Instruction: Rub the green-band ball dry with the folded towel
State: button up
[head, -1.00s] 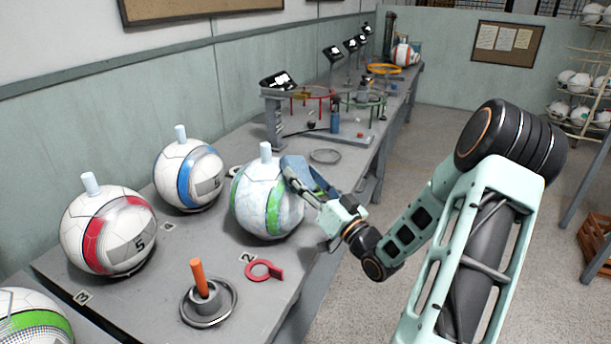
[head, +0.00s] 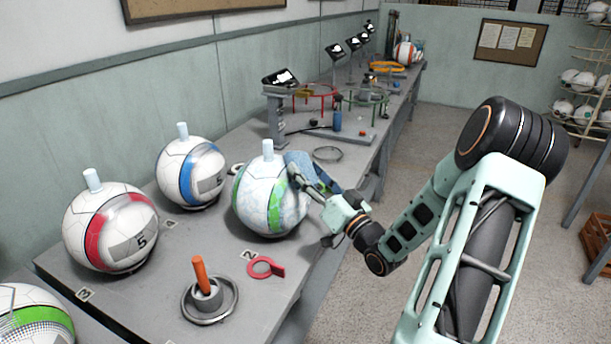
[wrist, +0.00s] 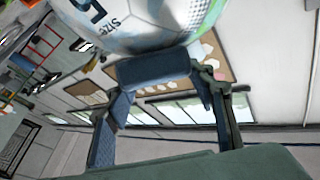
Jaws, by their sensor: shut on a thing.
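The green-band ball (head: 257,205) sits on the grey bench near the number 2 tag, with a pale cylindrical plug on top. Its surface looks patchy and bluish-white. My gripper (head: 296,176) is at the ball's right side, shut on the blue folded towel (head: 306,163). In the wrist view the towel (wrist: 153,69) is held between the fingers, and its edge appears to touch the ball (wrist: 150,22). The far side of the ball is hidden.
The red-band ball (head: 85,232) and blue-band ball (head: 175,180) stand to the left. Ring stands (head: 318,92) are farther back.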

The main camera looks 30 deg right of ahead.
jog(key=shift+s+a, duration=0.9)
jog(key=shift+a, duration=0.25)
jog(key=shift+w+d+b, duration=0.45)
jog(key=shift+w+d, duration=0.5)
jog(key=shift+d, duration=0.25)
jog(key=shift+s+a, duration=0.95)
jog(key=shift+a, duration=0.25)
dwell(1.4)
jog(key=s+d+r+p, duration=0.2)
jog(key=s+r+p, duration=0.1)
jog(key=r, duration=0.1)
jog(key=shift+s+d+r, duration=0.15)
jog(key=shift+d+r, duration=0.05)
jog(key=shift+d, duration=0.1)
dwell(0.4)
jog(key=shift+s, duration=0.1)
dwell(0.4)
